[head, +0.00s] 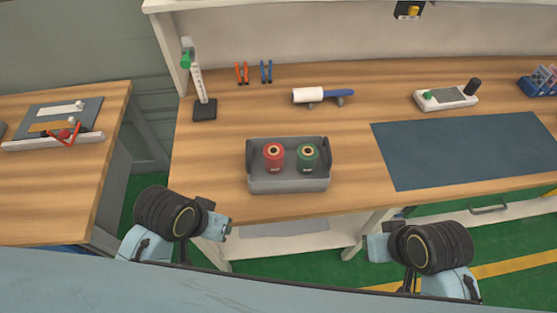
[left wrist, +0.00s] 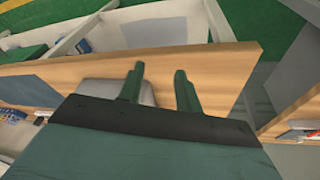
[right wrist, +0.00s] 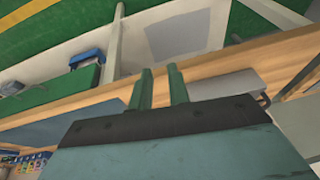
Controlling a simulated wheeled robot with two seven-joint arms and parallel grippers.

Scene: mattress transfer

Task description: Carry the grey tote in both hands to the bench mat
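The grey tote (head: 289,186) stands upright on the wooden bench near its front edge, with a red spool (head: 273,158) and a green spool (head: 307,159) inside. The dark blue bench mat (head: 470,165) lies flat and bare to its right. My left gripper (head: 224,228) is in front of the bench, left of the tote and apart from it. In the left wrist view its fingers (left wrist: 160,76) are spread and empty. My right gripper (head: 374,248) is in front of the bench, right of the tote and apart. In the right wrist view its fingers (right wrist: 160,74) are parted and empty.
Behind the tote are a stand with a green part (head: 204,107), pliers (head: 242,74) and a white-and-blue tool on a rest (head: 310,96). A control box (head: 446,98) stands behind the mat. A side table (head: 60,190) is at left. The bench between tote and mat is clear.

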